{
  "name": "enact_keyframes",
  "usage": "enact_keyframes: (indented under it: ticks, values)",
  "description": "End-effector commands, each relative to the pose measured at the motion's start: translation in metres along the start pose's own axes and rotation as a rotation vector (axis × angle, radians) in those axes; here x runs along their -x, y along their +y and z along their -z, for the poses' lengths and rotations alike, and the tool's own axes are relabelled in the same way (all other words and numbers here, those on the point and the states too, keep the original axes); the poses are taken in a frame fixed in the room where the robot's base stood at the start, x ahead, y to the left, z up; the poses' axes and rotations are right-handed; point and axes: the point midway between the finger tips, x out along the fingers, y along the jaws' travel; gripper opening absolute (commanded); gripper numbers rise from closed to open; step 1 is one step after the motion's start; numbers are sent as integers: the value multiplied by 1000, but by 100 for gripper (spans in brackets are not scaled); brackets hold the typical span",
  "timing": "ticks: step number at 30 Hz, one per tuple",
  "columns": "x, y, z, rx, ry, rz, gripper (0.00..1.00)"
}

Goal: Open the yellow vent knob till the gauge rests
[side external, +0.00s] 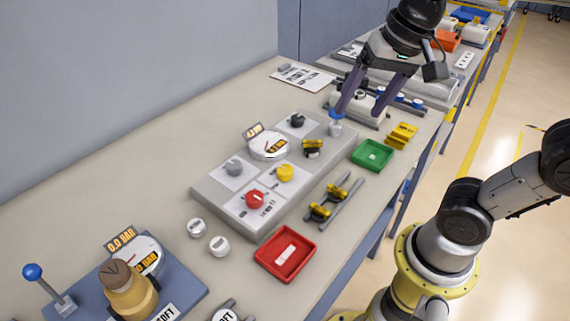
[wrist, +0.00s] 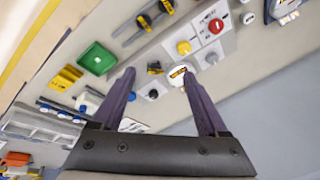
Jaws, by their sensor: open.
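The yellow vent knob (side external: 285,172) sits on a white plate of the grey panel (side external: 212,197), beside a red knob (side external: 254,198) and a grey knob (side external: 234,168). A round white gauge (side external: 269,145) with a small display stands behind it; its reading is too small to tell. The wrist view also shows the yellow knob (wrist: 184,47), the red knob (wrist: 216,26) and the gauge (wrist: 177,76). My gripper (side external: 362,112) is open and empty, above the far right end of the panel, apart from the yellow knob.
A black knob (side external: 297,120) and a black-and-yellow part (side external: 313,148) share the panel. A green tray (side external: 372,154), yellow blocks (side external: 402,135) and a red tray (side external: 285,254) stand along the right edge.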

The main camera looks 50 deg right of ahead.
Motion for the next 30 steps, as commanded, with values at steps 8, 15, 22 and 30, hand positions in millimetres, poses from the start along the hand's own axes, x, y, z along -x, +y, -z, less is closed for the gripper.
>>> enact_keyframes:
  ticks: [8, 15, 22, 30]
  values:
    - [-30, -66, 44, -237, -124, -133, 76]
    - [-74, -102, 57, -234, -192, -220, 76]
    - [-96, -104, 52, -217, -220, -257, 76]
    - [-133, -95, 41, -216, -222, -259, 76]
